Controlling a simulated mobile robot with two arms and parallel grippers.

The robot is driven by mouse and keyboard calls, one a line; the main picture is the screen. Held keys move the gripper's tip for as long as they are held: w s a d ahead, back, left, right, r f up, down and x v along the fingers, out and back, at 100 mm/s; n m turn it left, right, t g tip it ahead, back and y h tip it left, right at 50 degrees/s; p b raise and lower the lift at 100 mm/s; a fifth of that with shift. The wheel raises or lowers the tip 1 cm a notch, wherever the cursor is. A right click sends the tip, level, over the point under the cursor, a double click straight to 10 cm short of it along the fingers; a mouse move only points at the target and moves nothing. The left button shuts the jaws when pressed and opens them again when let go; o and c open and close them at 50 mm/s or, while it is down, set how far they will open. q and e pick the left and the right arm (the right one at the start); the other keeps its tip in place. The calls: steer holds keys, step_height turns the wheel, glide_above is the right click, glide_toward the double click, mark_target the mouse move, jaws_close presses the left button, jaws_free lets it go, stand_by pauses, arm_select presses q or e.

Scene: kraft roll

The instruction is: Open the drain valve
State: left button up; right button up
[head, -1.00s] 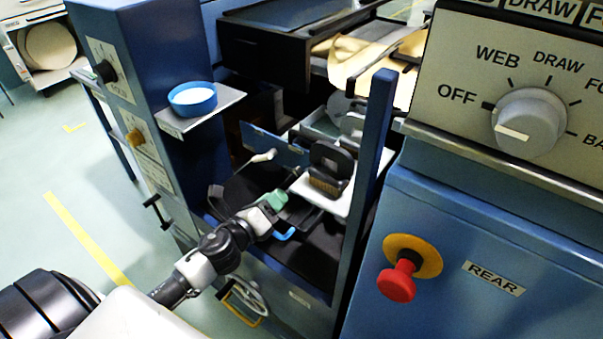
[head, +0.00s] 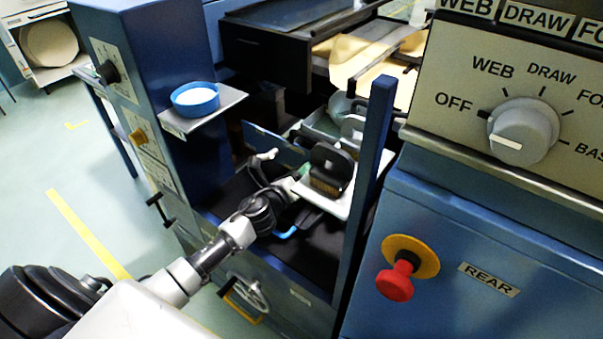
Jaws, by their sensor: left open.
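My left arm reaches from the lower left into the open bay of the blue machine. My left gripper (head: 297,180) is open at the arm's far end, beside a white shelf. Its fingertips are small and partly hidden, and I see nothing held between them. A blue lever-like handle (head: 287,232) lies low in the bay, just below the gripper and apart from it; it may be the drain valve's handle, but I cannot tell. My right gripper is out of view.
A dark brush-like block (head: 330,168) stands on the white shelf (head: 341,207), close to the gripper. A blue post (head: 368,170) bounds the bay on the right. A blue bowl (head: 195,98) sits on a side shelf. A red stop button (head: 395,283) is on the right cabinet.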

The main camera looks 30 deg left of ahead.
arm_select(q)
steer(key=shift+c, duration=0.4)
jaws_close()
steer(key=shift+m, duration=0.3)
steer(key=shift+d+m, duration=0.15)
steer(key=shift+m, duration=2.25)
steer(key=shift+o, duration=0.4)
jaws_free()
